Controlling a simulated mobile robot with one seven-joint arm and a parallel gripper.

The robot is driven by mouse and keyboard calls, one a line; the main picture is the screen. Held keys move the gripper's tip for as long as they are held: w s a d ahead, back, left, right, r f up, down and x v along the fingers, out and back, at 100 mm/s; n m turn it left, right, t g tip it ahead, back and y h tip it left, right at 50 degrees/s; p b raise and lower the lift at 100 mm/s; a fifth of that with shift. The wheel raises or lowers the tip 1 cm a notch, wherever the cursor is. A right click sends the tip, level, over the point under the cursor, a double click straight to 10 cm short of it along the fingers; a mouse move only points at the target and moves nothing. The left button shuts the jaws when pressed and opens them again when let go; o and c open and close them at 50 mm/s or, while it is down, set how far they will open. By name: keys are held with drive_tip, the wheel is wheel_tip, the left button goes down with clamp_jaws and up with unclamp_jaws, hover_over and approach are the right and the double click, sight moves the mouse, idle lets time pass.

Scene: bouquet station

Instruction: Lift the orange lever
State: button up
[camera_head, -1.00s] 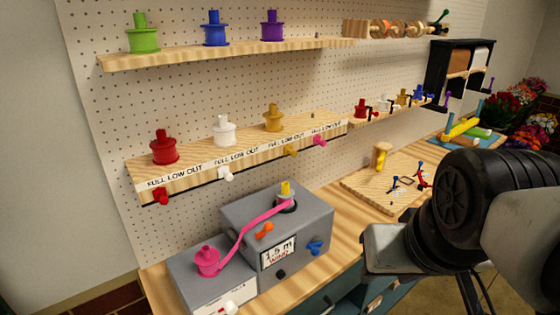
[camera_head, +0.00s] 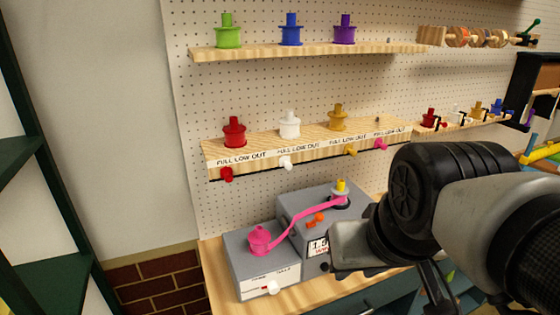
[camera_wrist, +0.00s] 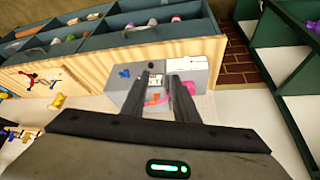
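The orange lever (camera_head: 316,219) is on the front face of the grey wind machine (camera_head: 310,200). In the wrist view the orange lever (camera_wrist: 153,99) shows between my gripper's dark fingers, partly covered by one of them. My gripper (camera_wrist: 164,77) is open and empty, its fingers apart and pointing toward the machine. In the head view my arm covers the machine's right part and the display's right side. I cannot tell how far the fingertips are from the lever.
A pink ribbon runs from a pink spool (camera_head: 259,239) to the yellow-topped post (camera_head: 341,188). A white lever (camera_head: 273,287) is on the lower box. Shelves with coloured spools (camera_head: 234,132) are above. A dark green rack (camera_head: 45,200) stands left.

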drive_tip(key=shift+w+f+b, duration=0.2)
drive_tip(key=shift+w+b, duration=0.05)
drive_tip(key=shift+b, duration=0.15)
drive_tip(key=c, duration=0.3)
drive_tip(key=w+d+y+b, duration=0.1)
drive_tip(key=w+b, duration=0.1)
drive_tip(key=w+d+f+m+y+b, duration=0.1)
drive_tip(key=w+b, duration=0.2)
drive_tip(key=w+d+f+y+b, duration=0.1)
drive_tip(key=w+b, duration=0.1)
drive_tip(key=w, duration=0.1)
drive_tip(key=shift+w+d+f, duration=0.15)
drive_tip(key=shift+w+d, duration=0.05)
drive_tip(key=shift+d, duration=0.05)
clamp_jaws()
drive_tip(key=w+d+m+t+y+b, duration=0.1)
drive_tip(key=w+d+b, duration=0.3)
drive_tip(key=w+d, duration=0.3)
drive_tip(key=shift+w+d+y+b, duration=0.25)
drive_tip(key=shift+w+y+b, duration=0.05)
drive_tip(key=shift+w+y, duration=0.1)
